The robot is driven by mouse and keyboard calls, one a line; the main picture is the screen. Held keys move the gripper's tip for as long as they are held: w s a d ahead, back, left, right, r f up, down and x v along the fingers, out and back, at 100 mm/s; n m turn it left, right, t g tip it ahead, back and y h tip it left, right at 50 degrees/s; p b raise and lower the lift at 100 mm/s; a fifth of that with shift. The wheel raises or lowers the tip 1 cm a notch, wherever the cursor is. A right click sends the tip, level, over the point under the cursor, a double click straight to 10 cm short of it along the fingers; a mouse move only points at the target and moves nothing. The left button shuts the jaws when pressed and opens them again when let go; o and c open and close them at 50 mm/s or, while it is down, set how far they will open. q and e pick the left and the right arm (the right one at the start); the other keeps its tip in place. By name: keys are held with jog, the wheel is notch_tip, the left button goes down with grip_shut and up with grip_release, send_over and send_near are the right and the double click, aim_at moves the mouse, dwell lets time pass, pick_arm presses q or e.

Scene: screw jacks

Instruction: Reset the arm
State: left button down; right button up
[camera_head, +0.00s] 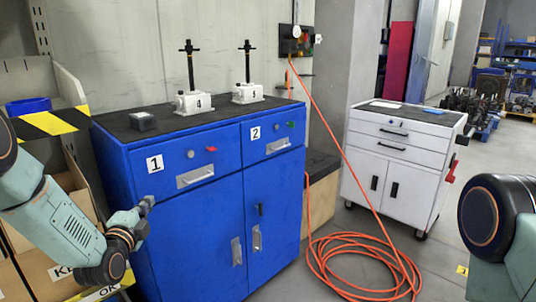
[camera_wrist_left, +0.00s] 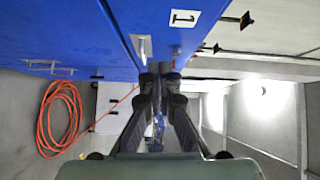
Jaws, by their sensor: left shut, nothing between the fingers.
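My left arm comes in from the left in the head view, and its gripper (camera_head: 147,205) is in front of the left door of the blue cabinet (camera_head: 196,240). In the left wrist view the fingers of my left gripper (camera_wrist_left: 160,74) are together with nothing between them. The blue cabinet (camera_wrist_left: 75,30) fills the upper left of that view, which is turned over. I cannot tell whether the fingertips touch the cabinet. Part of my right arm shows at the right edge of the head view; its gripper is out of view.
Two screw jacks (camera_head: 191,100) (camera_head: 247,92) stand upright on the cabinet's dark top. A small dark box (camera_head: 143,121) sits near its left edge. A white tool cart (camera_head: 390,160) stands to the right. An orange hose (camera_head: 360,262) lies coiled on the floor. Shelving is at the left.

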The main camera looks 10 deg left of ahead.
pick_arm(q)
jog(key=s+d+f+n+g+h, duration=0.1)
jog(key=s+d+f+n+g, duration=0.35)
jog(key=s+f+n, duration=0.35)
jog(key=s+d+f+n+g+h, duration=0.1)
jog(key=s+d+f+n+g, duration=0.35)
jog(key=s+f, duration=0.5)
jog(key=s+d+f+n+g, duration=0.1)
jog(key=s+d+f+g, duration=0.1)
jog(key=s, duration=0.7)
jog(key=s+d+f+n+g, duration=0.1)
jog(key=s+f+g, duration=0.3)
jog(key=s, duration=0.6)
jog(key=s+d+f+n+g, duration=0.2)
jog(key=s+d+f, duration=0.1)
jog(key=s, duration=0.7)
jog(key=shift+d+g, duration=0.4)
jog(key=shift+d, duration=0.05)
jog(key=c, duration=2.1)
grip_release()
jog(key=shift+w+f, duration=0.1)
